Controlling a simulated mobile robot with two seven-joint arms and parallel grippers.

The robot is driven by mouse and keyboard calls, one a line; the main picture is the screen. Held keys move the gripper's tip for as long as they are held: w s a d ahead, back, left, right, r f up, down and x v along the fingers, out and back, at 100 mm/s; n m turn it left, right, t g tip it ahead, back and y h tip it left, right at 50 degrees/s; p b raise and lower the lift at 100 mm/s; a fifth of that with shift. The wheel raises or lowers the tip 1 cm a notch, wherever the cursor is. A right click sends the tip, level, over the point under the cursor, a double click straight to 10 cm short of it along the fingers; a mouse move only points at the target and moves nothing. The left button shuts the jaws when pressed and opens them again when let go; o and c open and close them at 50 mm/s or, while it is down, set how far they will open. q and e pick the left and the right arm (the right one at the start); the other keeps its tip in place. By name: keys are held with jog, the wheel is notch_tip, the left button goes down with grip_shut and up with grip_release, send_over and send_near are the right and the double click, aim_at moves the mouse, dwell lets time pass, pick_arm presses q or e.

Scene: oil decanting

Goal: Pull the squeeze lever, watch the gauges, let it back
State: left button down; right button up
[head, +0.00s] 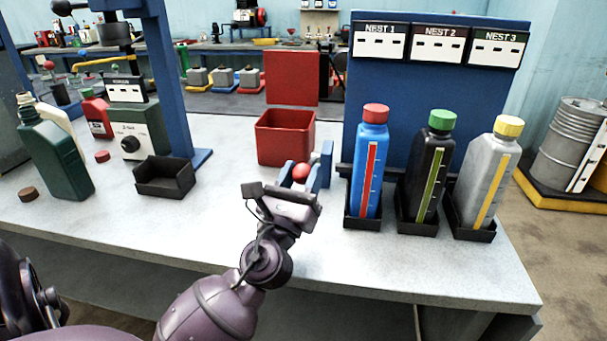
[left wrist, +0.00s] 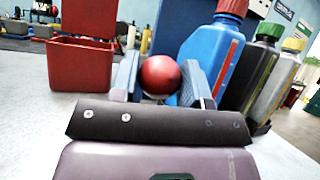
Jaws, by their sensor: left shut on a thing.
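My left gripper (head: 305,174) is shut on a red ball (head: 301,172), just left of the blue bottle. The left wrist view also shows the red ball (left wrist: 160,74) between the two fingers. It looks like a lever knob, but any stem below it is hidden. Three bottles stand in black holders at the right: a blue one (head: 361,185) with a red cap, a black one (head: 411,168) with a green cap and a grey one (head: 476,180) with a yellow cap. Each carries a coloured upright gauge strip. My right gripper is not in view.
An open red bin (head: 285,140) stands behind the gripper. A blue panel (head: 430,85) with nest labels rises behind the bottles. A black tray (head: 164,180), a dark green jug (head: 55,160) and a pump unit (head: 137,135) stand at the left. The bench's front middle is clear.

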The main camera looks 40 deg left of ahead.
pick_arm(q)
jog(key=shift+f, duration=0.25)
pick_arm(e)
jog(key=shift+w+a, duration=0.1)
pick_arm(q)
jog(key=c, duration=0.6)
grip_release()
jog(key=shift+w, duration=0.1)
jog(key=shift+c, duration=0.2)
jog(key=shift+r, duration=0.1)
